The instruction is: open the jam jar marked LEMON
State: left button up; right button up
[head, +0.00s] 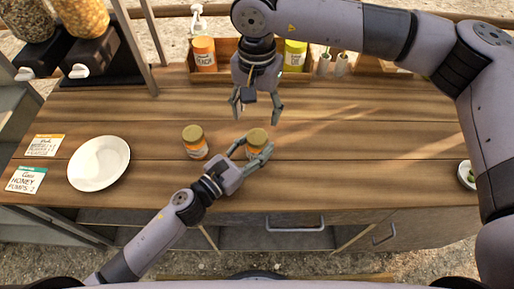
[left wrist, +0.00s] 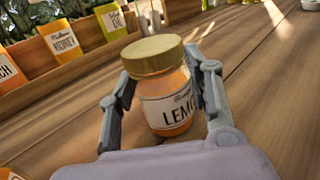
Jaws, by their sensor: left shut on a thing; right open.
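The jam jar (left wrist: 168,90) has a gold lid, orange contents and a white label on which "LEM" can be read in the left wrist view. In the head view its gold lid (head: 257,136) shows near the middle of the wooden counter. My left gripper (head: 254,153) is shut around the jar's body, with one finger on each side, and the lid is clear above the fingers. The jar stands upright. My right gripper (head: 258,112) is open and empty, pointing down behind and above the jar.
A second gold-lidded jar (head: 194,142) stands just left. A white plate (head: 99,163) and two cards (head: 26,180) lie farther left. A wooden rack (head: 225,72) with labelled bottles stands at the back. A small white bowl (head: 466,175) is at the right. The counter's right half is mostly clear.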

pick_arm(q)
grip_shut()
dwell(0.3)
pick_arm(e)
jog(key=shift+m, duration=0.3)
